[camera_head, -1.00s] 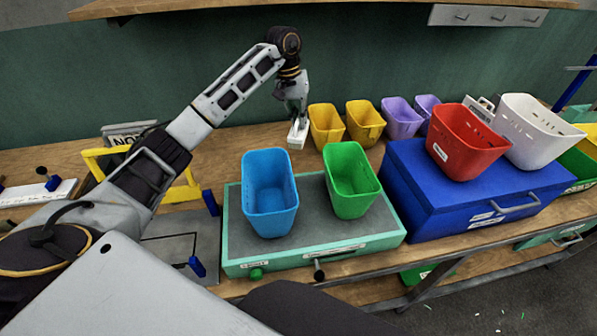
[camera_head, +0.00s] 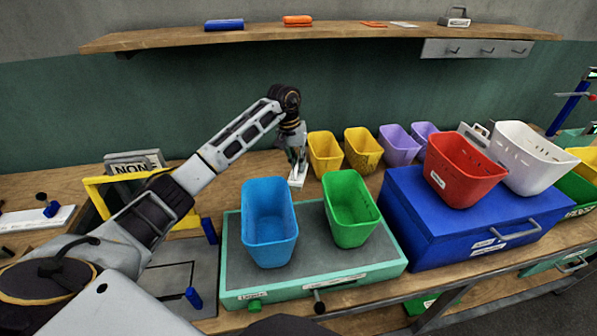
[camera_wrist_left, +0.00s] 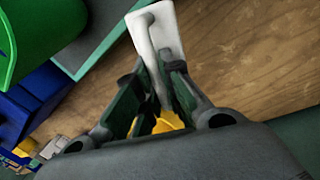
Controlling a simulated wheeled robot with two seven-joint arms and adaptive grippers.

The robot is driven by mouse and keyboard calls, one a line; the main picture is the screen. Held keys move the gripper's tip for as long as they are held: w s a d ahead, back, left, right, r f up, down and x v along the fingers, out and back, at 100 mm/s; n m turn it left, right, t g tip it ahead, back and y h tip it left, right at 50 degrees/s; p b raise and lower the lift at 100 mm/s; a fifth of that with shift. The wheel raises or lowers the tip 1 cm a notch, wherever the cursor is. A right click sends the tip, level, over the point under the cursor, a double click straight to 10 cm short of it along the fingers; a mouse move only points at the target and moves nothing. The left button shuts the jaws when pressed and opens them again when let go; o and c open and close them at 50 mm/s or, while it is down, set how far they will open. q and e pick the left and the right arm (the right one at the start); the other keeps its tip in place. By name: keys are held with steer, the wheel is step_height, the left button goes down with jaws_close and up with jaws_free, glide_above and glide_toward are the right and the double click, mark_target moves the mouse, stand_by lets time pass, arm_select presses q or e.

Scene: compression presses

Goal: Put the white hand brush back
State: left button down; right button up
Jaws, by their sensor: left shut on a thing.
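The white hand brush (camera_head: 297,179) is below my left gripper (camera_head: 296,158), low over or against the wooden bench, left of the yellow bins; I cannot tell whether it touches the wood. In the left wrist view the white brush (camera_wrist_left: 158,32) sticks out beyond the fingertips of my left gripper (camera_wrist_left: 163,80), which is shut on it. The held part is partly hidden by the fingers. My right gripper is not in view.
A wooden shelf (camera_head: 340,34) on the back wall bears a blue item (camera_head: 224,25) and an orange item (camera_head: 297,20). A grey hook rail (camera_head: 476,49) hangs below it. Blue (camera_head: 269,222) and green (camera_head: 351,209) bins stand in front; yellow bins (camera_head: 325,154) stand close right.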

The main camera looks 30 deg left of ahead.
arm_select(q)
steer(key=shift+f, duration=1.85)
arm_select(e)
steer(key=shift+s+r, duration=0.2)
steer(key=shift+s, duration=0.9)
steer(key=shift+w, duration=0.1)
arm_select(q)
steer(key=shift+f, duration=0.3)
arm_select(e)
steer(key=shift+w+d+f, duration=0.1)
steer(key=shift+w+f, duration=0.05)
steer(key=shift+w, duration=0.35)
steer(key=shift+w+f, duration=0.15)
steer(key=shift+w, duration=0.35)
arm_select(q)
steer(key=shift+f, duration=0.1)
